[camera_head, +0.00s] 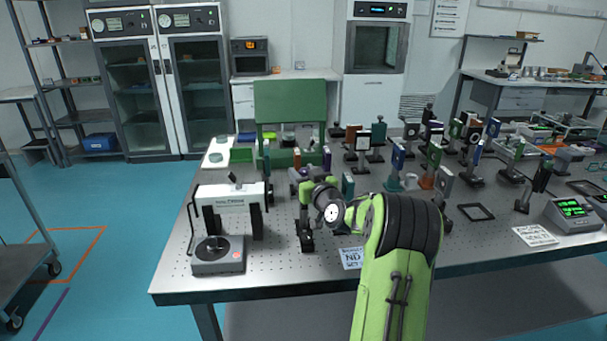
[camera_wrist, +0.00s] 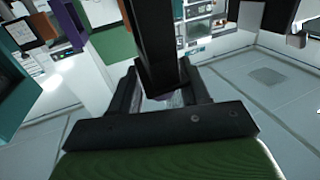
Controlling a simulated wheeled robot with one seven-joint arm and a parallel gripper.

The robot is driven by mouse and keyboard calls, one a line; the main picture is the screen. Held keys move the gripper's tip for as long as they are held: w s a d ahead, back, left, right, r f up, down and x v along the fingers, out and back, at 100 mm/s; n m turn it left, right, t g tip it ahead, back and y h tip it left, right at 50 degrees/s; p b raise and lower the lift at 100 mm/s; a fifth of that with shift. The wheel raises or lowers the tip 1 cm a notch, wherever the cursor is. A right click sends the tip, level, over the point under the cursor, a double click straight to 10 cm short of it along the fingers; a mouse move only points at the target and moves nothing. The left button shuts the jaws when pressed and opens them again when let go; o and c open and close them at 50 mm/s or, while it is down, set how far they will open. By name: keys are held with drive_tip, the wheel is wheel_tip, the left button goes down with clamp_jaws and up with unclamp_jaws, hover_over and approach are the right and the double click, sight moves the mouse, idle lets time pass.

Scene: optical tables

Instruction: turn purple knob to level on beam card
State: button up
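My gripper (camera_wrist: 158,85) shows in the wrist view with its two dark fingers apart. A tall black bar (camera_wrist: 155,40) stands between or just beyond them; I cannot tell if they touch it. A small purple patch (camera_wrist: 155,97) shows at the bar's lower end, perhaps part of the purple knob, mostly hidden. In the head view my green arm reaches over the table's front, and its wrist hides the gripper's tips. A purple mount (camera_head: 327,158) stands behind the wrist; a purple panel (camera_wrist: 70,22) shows in the wrist view. I cannot make out the beam card or its level.
On the optical table (camera_head: 262,262), a white and black instrument (camera_head: 230,212) stands left of my arm. A black post mount (camera_head: 305,232) stands close to the wrist. A printed sign (camera_head: 352,257) lies in front.

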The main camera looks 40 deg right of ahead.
drive_tip(key=c, duration=0.7)
drive_tip(key=shift+d+f+n+y+b, duration=0.1)
drive_tip(key=shift+f+n+y+b, duration=0.15)
drive_tip(key=shift+n+y+b, duration=0.7)
drive_tip(key=shift+t+y+b, duration=0.3)
drive_tip(key=shift+y+b, duration=0.05)
drive_tip(key=shift+b, duration=0.55)
drive_tip(key=shift+r+n+y, duration=0.25)
drive_tip(key=shift+n+y, duration=0.6)
drive_tip(key=shift+y, duration=0.65)
drive_tip(key=o, duration=0.9)
drive_tip(key=shift+o, duration=0.2)
drive_tip(key=shift+s, duration=0.1)
